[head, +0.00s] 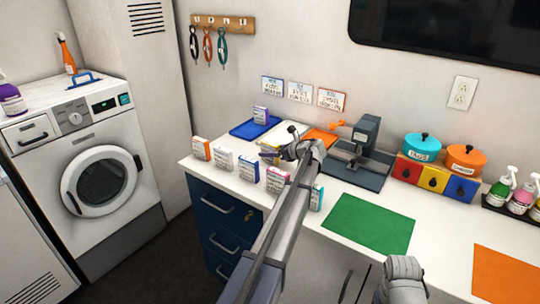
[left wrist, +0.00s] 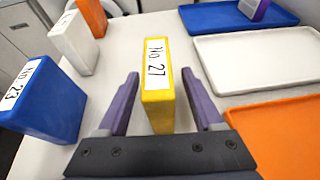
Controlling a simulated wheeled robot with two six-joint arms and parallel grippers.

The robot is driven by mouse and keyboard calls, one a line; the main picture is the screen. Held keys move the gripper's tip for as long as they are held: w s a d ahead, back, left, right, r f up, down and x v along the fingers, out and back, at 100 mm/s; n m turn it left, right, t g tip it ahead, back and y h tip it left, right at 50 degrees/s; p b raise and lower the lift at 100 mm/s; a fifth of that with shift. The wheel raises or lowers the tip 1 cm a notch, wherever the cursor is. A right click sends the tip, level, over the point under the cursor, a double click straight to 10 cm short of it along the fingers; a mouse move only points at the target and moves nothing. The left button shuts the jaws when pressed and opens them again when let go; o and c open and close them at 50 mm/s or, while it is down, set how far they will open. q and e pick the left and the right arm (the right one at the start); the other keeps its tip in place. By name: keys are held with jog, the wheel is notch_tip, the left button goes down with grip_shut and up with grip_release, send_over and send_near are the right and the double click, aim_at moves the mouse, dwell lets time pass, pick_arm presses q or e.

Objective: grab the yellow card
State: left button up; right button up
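The yellow card (left wrist: 157,85) is a thick upright block with a white label reading "No. 27" in the left wrist view. My left gripper (left wrist: 160,76) is open, with one purple finger on each side of the card and a visible gap at each side. In the head view my left gripper (head: 270,155) is low over the white counter, behind the row of cards, and it and my arm mostly hide the yellow card. My right arm (head: 401,280) shows at the bottom, but its fingers do not.
A blue card (left wrist: 40,98), a white card (left wrist: 75,42) and an orange card (head: 201,148) stand nearby. Blue (left wrist: 235,17), white (left wrist: 245,75) and orange (left wrist: 285,130) trays lie beside the yellow card. A pink card (head: 277,179) stands in front. The green mat (head: 368,223) is bare.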

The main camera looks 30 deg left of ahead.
pick_arm(q)
grip_shut()
dwell(0.3)
dwell(0.4)
notch_tip(320, 180, up, 10)
jog(key=p, duration=1)
